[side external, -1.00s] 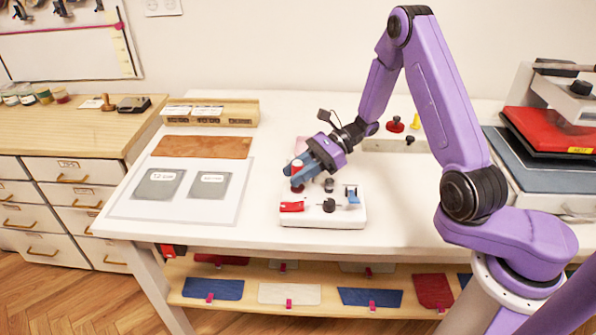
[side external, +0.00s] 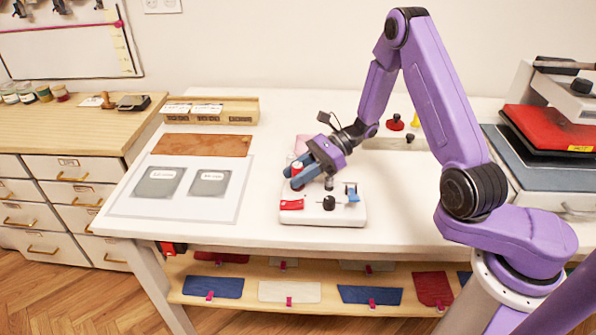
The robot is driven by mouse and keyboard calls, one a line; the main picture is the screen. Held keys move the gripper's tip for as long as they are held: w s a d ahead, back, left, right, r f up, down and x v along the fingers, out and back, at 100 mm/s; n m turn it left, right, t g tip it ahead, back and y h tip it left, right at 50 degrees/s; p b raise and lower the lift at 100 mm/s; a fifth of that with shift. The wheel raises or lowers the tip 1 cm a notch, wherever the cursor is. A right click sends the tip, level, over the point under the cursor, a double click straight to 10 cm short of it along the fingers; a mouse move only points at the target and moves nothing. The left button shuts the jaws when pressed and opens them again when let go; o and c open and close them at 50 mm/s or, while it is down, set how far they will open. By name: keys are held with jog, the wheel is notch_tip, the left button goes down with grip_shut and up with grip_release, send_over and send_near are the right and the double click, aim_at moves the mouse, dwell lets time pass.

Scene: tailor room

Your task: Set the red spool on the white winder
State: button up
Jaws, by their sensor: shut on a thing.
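The white winder (side external: 318,216) is a flat white base on the table, with a red part (side external: 292,205) at its front left, a black knob (side external: 330,203) at the front middle and a blue-and-metal post (side external: 352,194) at the right. My gripper (side external: 295,173) is over its back left, with blue fingers pointing down and left. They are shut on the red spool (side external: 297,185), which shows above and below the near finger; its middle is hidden. I cannot tell whether the spool touches the winder. A small dark peg (side external: 329,184) stands right of it.
A pale block (side external: 380,145) behind holds another red piece with a black top (side external: 395,123) and a yellow one (side external: 415,121). The table's front is clear.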

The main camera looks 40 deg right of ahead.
jog(key=shift+f, duration=0.25)
jog(key=o, duration=0.7)
jog(key=shift+o, duration=0.2)
jog(key=shift+d, duration=0.1)
jog(key=v, duration=1)
jog(key=shift+s+d+r, duration=0.15)
jog(key=shift+d+r, duration=0.1)
jog(key=shift+d, duration=0.05)
